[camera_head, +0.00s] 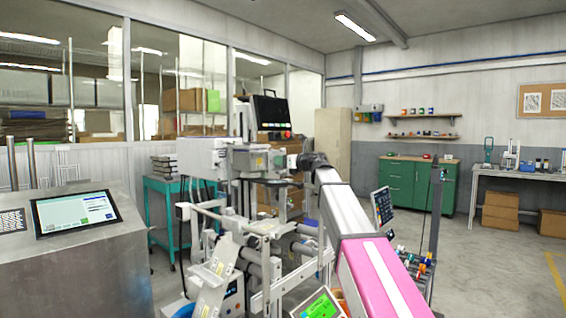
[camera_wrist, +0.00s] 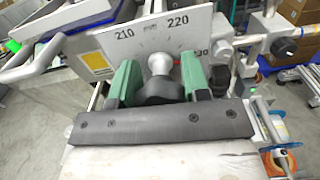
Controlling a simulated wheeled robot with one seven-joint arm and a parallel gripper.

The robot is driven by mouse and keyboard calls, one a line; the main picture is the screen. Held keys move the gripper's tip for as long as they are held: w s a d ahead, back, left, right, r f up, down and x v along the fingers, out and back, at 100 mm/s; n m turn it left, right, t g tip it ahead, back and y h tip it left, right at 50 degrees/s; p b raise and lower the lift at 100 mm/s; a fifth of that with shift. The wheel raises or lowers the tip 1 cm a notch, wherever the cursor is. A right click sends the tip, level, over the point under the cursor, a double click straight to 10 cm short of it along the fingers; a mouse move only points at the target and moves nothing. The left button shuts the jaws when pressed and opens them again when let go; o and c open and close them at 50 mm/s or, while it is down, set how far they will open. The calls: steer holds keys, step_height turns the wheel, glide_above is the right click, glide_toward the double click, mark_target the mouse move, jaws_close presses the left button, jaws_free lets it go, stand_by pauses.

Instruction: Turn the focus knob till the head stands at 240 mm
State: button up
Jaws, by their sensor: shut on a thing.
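A dark part shows below the knob, between the fingers. Behind the knob is a light scale plate (camera_wrist: 122,48) with the numbers 210 and 220; a third number at the right is partly hidden and ends in 30. I cannot make out a pointer or the exact reading. In the head view, my arm reaches to the grey machine head (camera_head: 250,160); the knob cannot be made out there.
A frame with rollers (camera_head: 265,262) stands below the head. A steel cabinet with a touch screen (camera_head: 75,213) is at the left, and a teal cart (camera_head: 172,205) stands behind. In the wrist view, a bracket with a dark clamp knob (camera_wrist: 283,47) is close at the right.

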steer(key=m, duration=0.4)
steer(key=shift+d+f+m, duration=0.1)
steer(key=shift+f+m, duration=0.05)
steer(key=shift+m, duration=2.15)
steer(key=shift+w+d, duration=0.1)
steer(key=o, duration=0.9)
steer(key=shift+w+d, duration=0.1)
steer(key=shift+s, duration=0.25)
steer(key=v, duration=1)
steer(key=shift+s+d, duration=0.1)
steer(key=shift+d, duration=0.15)
